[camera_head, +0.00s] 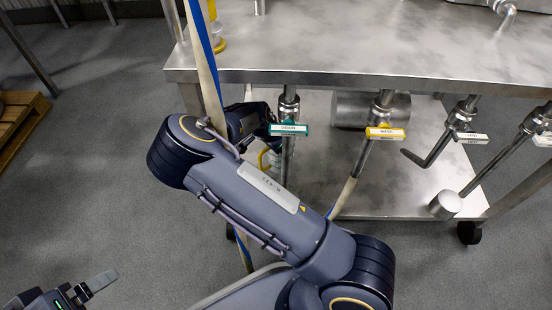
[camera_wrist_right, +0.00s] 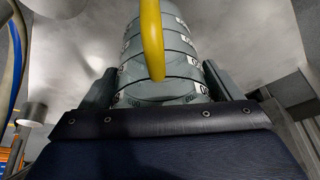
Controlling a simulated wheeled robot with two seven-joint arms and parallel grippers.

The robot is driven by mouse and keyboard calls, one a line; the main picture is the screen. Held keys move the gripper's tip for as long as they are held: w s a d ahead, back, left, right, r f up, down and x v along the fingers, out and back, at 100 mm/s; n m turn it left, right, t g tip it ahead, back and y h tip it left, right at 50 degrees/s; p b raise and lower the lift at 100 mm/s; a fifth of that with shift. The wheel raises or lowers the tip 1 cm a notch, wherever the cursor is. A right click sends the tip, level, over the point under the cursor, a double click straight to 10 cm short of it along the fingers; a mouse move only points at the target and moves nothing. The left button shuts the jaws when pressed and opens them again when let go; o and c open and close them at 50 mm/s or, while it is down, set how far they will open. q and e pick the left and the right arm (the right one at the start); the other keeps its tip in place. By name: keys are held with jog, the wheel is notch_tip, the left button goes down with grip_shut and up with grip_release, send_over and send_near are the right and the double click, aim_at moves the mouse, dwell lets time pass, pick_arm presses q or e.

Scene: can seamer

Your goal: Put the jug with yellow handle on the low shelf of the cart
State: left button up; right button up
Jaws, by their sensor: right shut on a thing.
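The clear jug with a yellow handle (camera_wrist_right: 152,40) fills the middle of the right wrist view, with dark bands and labels around its body. My right gripper (camera_wrist_right: 160,92) is shut on it, one finger on each side. In the head view a small part of the jug (camera_head: 266,159) shows beyond my right arm, by the left end of the cart's low shelf (camera_head: 390,185). I cannot tell whether it touches the shelf. My left gripper (camera_head: 92,288) is at the lower left, away from the cart, only partly in view; its opening is unclear.
The steel upper top (camera_head: 370,50) overhangs the low shelf. Valve handles with a green tag (camera_head: 288,130) and a yellow tag (camera_head: 385,133) hang in front. A steel cylinder (camera_head: 370,108) is behind them. Blue and beige hoses (camera_head: 207,65) hang at the left. A wooden pallet (camera_head: 20,125) lies far left.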

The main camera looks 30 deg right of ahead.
notch_tip(320, 180, down, 5)
jog(key=shift+r+b, duration=0.1)
jog(key=shift+b, duration=1.15)
jog(key=o, duration=1.2)
jog(key=p+v, duration=0.4)
jog(key=v, duration=0.2)
jog(key=shift+r, duration=0.3)
jog(key=shift+s+a+r, duration=0.1)
jog(key=shift+a+r, duration=0.15)
jog(key=shift+r, duration=0.2)
